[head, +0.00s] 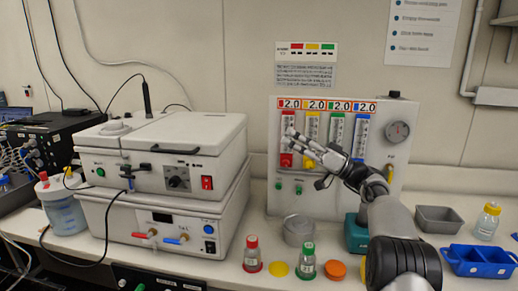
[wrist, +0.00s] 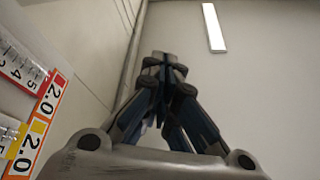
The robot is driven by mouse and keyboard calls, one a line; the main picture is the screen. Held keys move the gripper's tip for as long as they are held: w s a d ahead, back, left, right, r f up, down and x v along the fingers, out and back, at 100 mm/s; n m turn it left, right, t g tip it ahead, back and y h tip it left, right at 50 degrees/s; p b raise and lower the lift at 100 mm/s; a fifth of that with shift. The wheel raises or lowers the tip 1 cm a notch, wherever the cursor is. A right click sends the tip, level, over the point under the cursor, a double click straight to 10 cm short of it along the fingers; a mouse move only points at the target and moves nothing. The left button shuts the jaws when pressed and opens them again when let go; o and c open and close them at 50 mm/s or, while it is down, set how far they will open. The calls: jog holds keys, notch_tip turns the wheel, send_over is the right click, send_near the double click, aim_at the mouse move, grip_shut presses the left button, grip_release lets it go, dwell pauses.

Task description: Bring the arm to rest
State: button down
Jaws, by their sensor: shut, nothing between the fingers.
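My gripper (head: 290,136) is raised in front of the flowmeter panel (head: 402,153), pointing left and slightly up in the head view. Its fingers overlap the red and yellow flowmeter columns in that view; I cannot tell whether they touch the panel. In the wrist view the fingers of my gripper (wrist: 166,62) are together with nothing between them. My arm (head: 390,220) rises from the lower right of the head view, beside the panel's right side. The red and yellow flowmeters, marked 2.0, show at the left edge of the wrist view.
Two stacked shaker units (head: 170,215) stand at left.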

jog(key=s+a+r+m+g+h, duration=0.1)
jog(key=s+a+m+h, duration=0.35)
jog(key=s+a, duration=0.2)
jog(key=s+a+f+m+g+h, duration=0.1)
jog(key=s+f+h, duration=0.15)
jog(key=s, duration=0.45)
jog(key=s+a+f+m+g+h, duration=0.1)
jog(key=s+f+m+h, duration=0.1)
jog(key=s+h, duration=0.35)
jog(key=s+d+f+m+h, duration=0.1)
jog(key=s+d+f+h, duration=0.2)
jog(key=s, duration=0.7)
jog(key=s+d+f+m+h, duration=0.1)
jog(key=s+d+f+h, duration=0.2)
jog(key=s+d+f, duration=0.3)
jog(key=s+d+f+m+h, duration=0.1)
jog(key=s+d+f+h, duration=0.2)
jog(key=s+f, duration=0.4)
jog(key=s+d, duration=0.1)
jog(key=s, duration=0.6)
jog(key=shift+s+d+f+t, duration=0.2)
jog(key=shift+d+f+t, duration=0.1)
jog(key=shift+t, duration=0.1)
